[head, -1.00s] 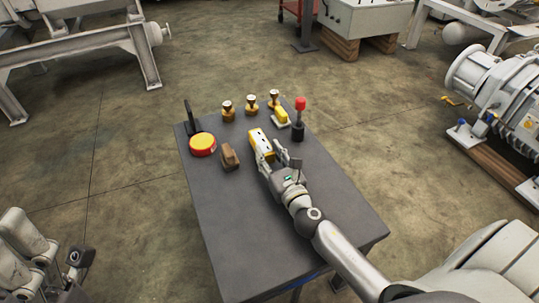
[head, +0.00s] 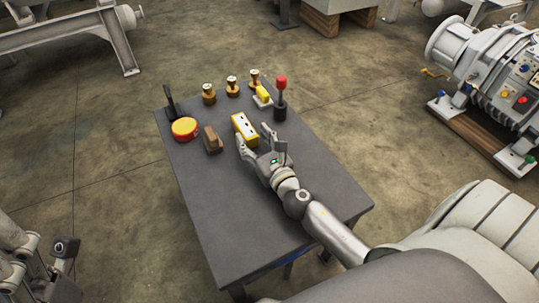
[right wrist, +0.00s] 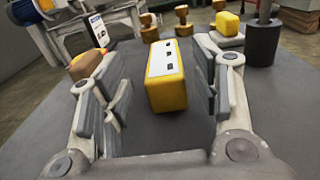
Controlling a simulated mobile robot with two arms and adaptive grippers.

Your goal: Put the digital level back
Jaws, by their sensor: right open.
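The digital level is a yellow block with a white, dark-marked face (head: 244,127), standing on the grey table (head: 265,215). In the right wrist view the digital level (right wrist: 166,85) stands ahead of my palm, between the lines of the two fingers, with gaps to both sides. My right gripper (head: 256,138) is open and empty, on the near side of the level. Its two spread fingers also show in the wrist view (right wrist: 163,95). Part of my left gripper (head: 62,252) shows at the lower left edge, away from the table; its jaws are unclear.
A brown block (head: 211,140) and a red-yellow round item (head: 185,128) stand left of the level. Several brass stamp-like pieces (head: 231,86), a small yellow piece (head: 263,95) and a red-topped post (head: 281,98) line the far edge. The table's near part is clear.

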